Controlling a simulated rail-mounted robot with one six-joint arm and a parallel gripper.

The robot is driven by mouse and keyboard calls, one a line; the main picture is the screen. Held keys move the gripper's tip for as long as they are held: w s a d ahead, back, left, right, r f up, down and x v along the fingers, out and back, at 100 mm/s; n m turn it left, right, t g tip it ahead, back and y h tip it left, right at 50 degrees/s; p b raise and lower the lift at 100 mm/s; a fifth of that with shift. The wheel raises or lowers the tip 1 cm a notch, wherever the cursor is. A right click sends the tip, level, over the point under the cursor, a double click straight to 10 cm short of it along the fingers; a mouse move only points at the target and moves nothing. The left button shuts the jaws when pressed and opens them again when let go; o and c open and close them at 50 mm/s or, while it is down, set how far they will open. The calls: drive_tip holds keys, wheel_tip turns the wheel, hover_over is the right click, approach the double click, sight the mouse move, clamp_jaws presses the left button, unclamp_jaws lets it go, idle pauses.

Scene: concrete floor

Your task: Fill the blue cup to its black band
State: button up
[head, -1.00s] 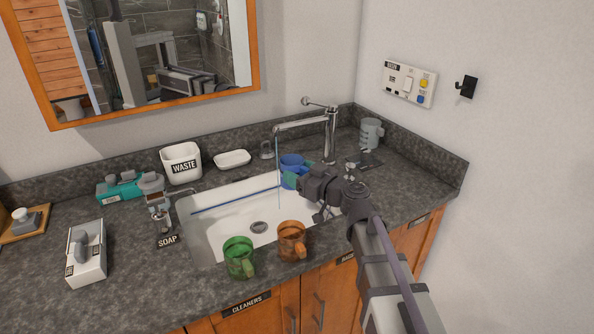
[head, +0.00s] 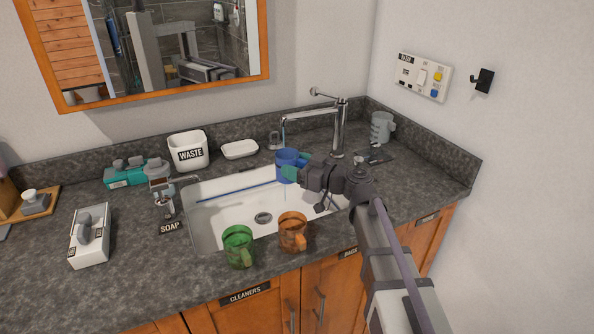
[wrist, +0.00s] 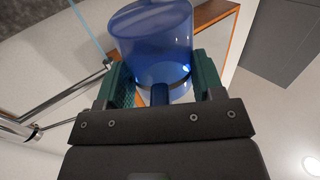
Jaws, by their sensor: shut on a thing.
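The blue cup (head: 287,164) is held over the back of the sink, under the tap's spout. My gripper (head: 303,172) is shut on it from the right. In the wrist view the cup (wrist: 152,45) is see-through blue, with its handle between the green finger pads and a dark band near the gripper. A thin water stream (head: 284,138) falls from the tap (head: 338,128). In the wrist view the stream (wrist: 90,32) passes left of the cup. In the head view it lines up with the cup and a faint line shows below. I cannot tell the water level inside.
A green mug (head: 238,246) and an orange mug (head: 292,232) stand at the sink's front edge. The white sink (head: 225,221) is otherwise open. A grey mug (head: 382,127) stands right of the tap. A soap dispenser (head: 160,185) and waste bin (head: 188,151) are left.

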drive_tip(key=w+f+b, duration=0.1)
drive_tip(key=w, duration=0.5)
drive_tip(key=shift+a+f, duration=0.25)
drive_tip(key=shift+a, duration=0.15)
drive_tip(key=shift+w, duration=0.1)
drive_tip(key=w, duration=0.6)
drive_tip(key=shift+w+a, duration=0.35)
drive_tip(key=shift+a, duration=0.1)
idle(5.8)
